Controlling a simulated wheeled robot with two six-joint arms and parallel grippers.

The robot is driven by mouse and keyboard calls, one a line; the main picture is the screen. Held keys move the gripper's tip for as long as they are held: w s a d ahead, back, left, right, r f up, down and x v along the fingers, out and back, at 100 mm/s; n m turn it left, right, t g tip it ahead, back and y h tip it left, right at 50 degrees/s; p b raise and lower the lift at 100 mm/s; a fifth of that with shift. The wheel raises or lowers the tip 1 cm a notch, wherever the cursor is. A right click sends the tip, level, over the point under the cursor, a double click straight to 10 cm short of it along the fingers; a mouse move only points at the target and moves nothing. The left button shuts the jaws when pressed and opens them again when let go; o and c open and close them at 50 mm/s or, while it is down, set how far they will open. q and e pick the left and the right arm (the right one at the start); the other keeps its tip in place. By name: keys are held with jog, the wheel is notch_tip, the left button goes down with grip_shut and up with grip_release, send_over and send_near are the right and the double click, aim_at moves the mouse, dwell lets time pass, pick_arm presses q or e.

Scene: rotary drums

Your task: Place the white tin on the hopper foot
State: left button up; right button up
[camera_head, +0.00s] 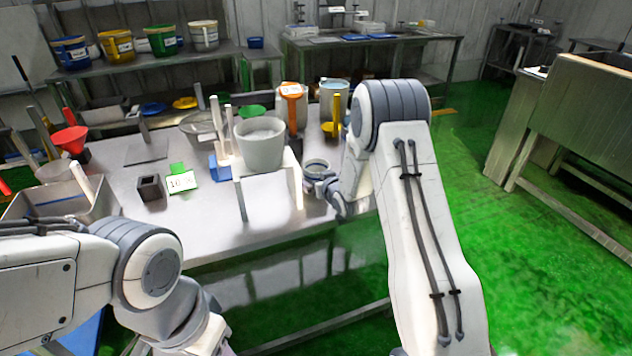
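A small round pale tin (315,170) with a dark rim is at my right gripper (322,184), just right of the white stand. The gripper's fingers are small and partly hidden by my own wrist; it looks to be around or against the tin, but I cannot tell whether it is shut on it. A large light-grey tub (260,146), possibly the hopper, sits on the white stand (268,181) on the metal table. I cannot clearly make out a separate hopper foot. My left arm reaches down at the lower left, and its gripper is out of view.
The metal table (205,225) has bare room at its front. A dark square cup (150,187) and a green-labelled card (181,180) lie left of the stand. An orange container (293,104), a yellow upright (337,112) and a bluish bucket (331,90) stand behind. A metal tray (88,207) is at left.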

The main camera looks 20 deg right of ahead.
jog(key=shift+r, duration=0.1)
jog(key=c, duration=1.3)
